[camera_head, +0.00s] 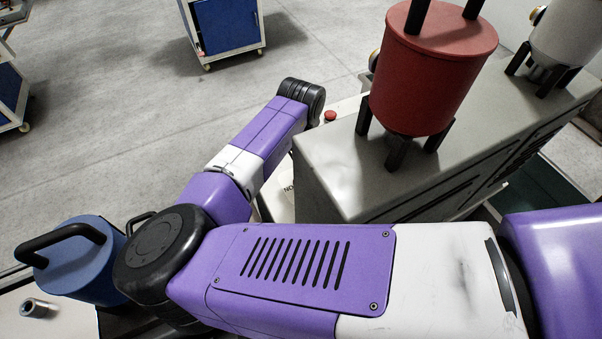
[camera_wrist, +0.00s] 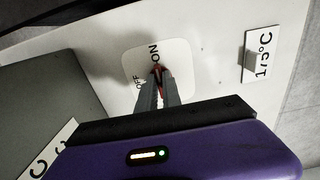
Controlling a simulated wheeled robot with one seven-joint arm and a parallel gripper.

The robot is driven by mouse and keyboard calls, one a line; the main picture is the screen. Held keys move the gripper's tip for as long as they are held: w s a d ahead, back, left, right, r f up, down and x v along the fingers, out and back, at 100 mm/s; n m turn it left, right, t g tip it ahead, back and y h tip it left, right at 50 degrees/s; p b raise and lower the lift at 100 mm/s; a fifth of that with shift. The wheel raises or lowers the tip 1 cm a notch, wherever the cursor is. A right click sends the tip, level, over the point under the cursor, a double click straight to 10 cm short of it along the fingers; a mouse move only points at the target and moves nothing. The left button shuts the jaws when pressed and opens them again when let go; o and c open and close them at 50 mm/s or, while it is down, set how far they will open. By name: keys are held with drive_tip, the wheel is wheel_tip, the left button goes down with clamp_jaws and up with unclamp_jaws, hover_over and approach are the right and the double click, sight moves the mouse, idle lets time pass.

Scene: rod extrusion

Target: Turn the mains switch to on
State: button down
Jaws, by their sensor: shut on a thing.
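The mains switch (camera_wrist: 157,69) is a small red handle on a white rounded plate (camera_wrist: 184,62) marked ON and OFF. It shows in the wrist view, upper middle. My gripper (camera_wrist: 158,82) has its two grey fingers closed around the red handle. The visible red tip lies right beside the word ON, and the word OFF is left of the fingers. The fingers hide part of the handle. In the head view my arm reaches down beside the machine, and the fingers and switch are hidden.
A grey machine housing (camera_head: 333,178) carries a red hopper (camera_head: 430,85). A red button (camera_head: 330,115) is beside my wrist. A 175°C label (camera_wrist: 262,53) is on the panel. A blue canister (camera_head: 78,265) stands lower left. A blue cabinet (camera_head: 225,25) stands on open floor behind.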

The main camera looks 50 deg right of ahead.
idle(0.5)
drive_tip(key=c, duration=1.5)
unclamp_jaws()
drive_tip(key=shift+r+b, duration=0.45)
drive_tip(key=shift+r, duration=3.45)
